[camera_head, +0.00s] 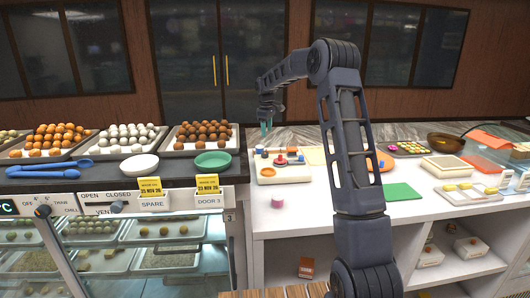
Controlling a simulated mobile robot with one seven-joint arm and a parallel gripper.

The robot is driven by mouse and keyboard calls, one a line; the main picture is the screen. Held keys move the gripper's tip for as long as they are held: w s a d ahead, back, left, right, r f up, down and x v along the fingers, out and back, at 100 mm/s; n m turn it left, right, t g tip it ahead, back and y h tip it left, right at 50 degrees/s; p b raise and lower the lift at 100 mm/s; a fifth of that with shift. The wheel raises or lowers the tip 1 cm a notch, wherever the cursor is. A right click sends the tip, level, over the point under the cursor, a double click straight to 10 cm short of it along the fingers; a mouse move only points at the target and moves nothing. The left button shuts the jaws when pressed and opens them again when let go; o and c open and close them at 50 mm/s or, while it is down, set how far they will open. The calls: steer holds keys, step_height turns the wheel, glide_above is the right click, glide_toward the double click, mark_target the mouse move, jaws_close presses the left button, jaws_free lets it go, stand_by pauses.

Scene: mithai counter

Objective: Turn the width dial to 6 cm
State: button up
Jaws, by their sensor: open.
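A small pale device (268,178) stands on the white counter left of my arm. A red knob-like part (280,160) and dark parts sit on its top. I cannot tell which part is the width dial, and no scale or number on it is readable. My gripper (266,128), with teal fingertips, points down above and behind the device, a little left of the red part. It is open, looks empty and appears apart from the device.
A small pink cup (278,201) stands in front of the device. A green sheet (399,191) lies right of my arm. On the left, a glass display case carries trays of round sweets, a white bowl (138,164) and a green bowl (213,160).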

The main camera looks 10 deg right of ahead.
mark_target(265, 153)
steer(key=shift+n, duration=0.3)
steer(key=f, duration=0.4)
steer(key=w+f, duration=0.1)
steer(key=f, duration=0.3)
steer(key=w+f, duration=0.1)
steer(key=f, duration=0.3)
steer(key=shift+w+a+f, duration=0.2)
steer(key=shift+a+f, duration=0.05)
steer(key=shift+f, duration=0.15)
steer(key=c, duration=1)
